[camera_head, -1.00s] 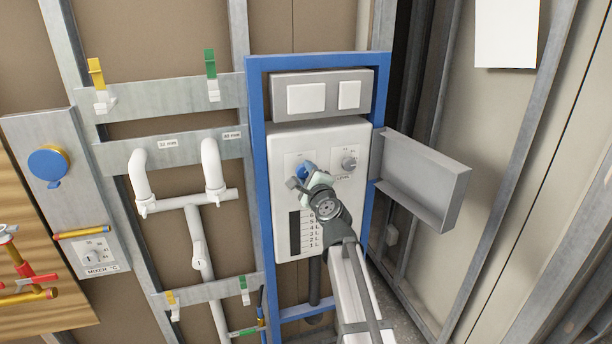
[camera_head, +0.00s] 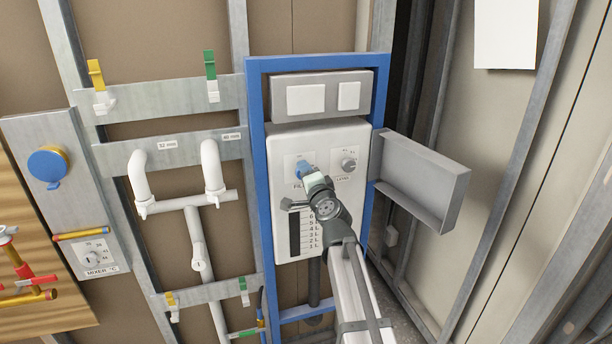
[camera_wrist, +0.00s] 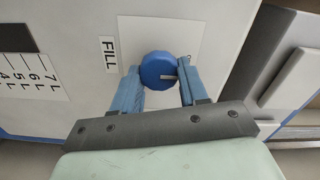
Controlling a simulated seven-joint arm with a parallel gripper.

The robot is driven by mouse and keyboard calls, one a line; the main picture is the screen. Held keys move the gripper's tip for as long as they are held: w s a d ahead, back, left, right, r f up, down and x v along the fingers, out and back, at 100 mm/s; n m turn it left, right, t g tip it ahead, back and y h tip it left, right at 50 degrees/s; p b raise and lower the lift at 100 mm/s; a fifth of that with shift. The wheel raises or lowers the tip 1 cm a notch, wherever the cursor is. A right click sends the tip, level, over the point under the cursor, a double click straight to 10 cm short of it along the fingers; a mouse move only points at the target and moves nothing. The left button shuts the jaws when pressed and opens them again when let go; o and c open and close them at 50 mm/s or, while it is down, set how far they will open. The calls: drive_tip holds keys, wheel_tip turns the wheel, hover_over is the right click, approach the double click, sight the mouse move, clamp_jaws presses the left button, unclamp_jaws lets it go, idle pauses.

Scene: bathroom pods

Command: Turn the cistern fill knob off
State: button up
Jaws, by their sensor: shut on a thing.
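The blue fill knob (camera_wrist: 158,70) sits on the white cistern panel, beside the label FILL (camera_wrist: 109,54), in the wrist view.
The grey level knob (camera_head: 348,165) is close on the right. An open metal flap (camera_head: 423,182) stands out right of the blue frame (camera_head: 257,140). Two flush plates (camera_head: 306,98) are above. White pipes (camera_head: 195,230) run at the left.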

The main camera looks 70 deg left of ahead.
idle(0.5)
drive_tip(key=o, duration=1.1)
drive_tip(key=shift+c, duration=0.2)
drive_tip(key=shift+d, duration=0.15)
drive_tip(key=d, duration=1.3)
drive_tip(key=shift+d, duration=0.3)
drive_tip(key=shift+n, duration=0.3)
